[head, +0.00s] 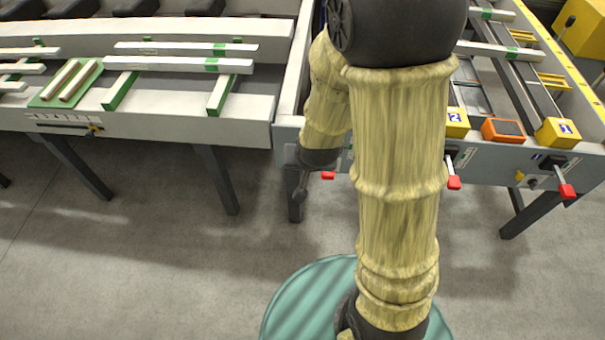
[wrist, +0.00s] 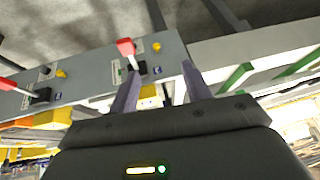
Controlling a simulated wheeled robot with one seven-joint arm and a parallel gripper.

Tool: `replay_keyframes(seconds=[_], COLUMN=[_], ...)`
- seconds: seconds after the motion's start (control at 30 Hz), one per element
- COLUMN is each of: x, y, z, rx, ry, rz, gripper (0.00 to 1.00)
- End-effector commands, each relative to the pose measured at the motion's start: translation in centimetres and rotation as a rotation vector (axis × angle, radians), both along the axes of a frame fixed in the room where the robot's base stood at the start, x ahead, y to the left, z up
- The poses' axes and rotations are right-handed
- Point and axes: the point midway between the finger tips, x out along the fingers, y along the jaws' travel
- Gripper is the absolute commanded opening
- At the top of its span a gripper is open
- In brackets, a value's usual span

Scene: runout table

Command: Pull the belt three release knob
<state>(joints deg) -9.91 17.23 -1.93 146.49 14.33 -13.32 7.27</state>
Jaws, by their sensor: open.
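Three red knobs on rods stick out from the grey front panel. The leftmost in the head view, the belt three knob (head: 328,175), shows beside my gripper (head: 300,183) and partly behind my arm. In the wrist view that red knob (wrist: 125,47) is just beyond and left of the tip of the left finger. My gripper (wrist: 161,68) is open, with nothing between its fingertips. The middle red knob (head: 454,182) and the right red knob (head: 567,191) stand farther right. The yellow block behind the leftmost knob is mostly hidden.
Yellow blocks marked 2 (head: 457,120) and 1 (head: 558,132) stand on the panel edge, with an orange box (head: 502,130) between. At left, a pale table (head: 200,128) holds white and green slats. The floor (head: 150,260) in front is clear.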

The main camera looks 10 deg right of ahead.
Motion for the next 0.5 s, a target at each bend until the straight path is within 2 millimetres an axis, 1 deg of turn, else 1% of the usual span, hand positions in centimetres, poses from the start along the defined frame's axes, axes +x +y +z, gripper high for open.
replay_keyframes(seconds=[0.03,0.1,0.3,0.5], x=[0.7,1.9,4.3,5.2], y=[0.4,0.6,0.6,0.1], z=[-3.9,-6.8,-14.5,-20.9], rx=[-0.002,-0.008,-0.063,-0.161], ry=[-0.03,-0.09,-0.276,-0.493], rz=[-0.029,-0.078,-0.197,-0.265], gripper=[0.48,0.48,0.48,0.48])
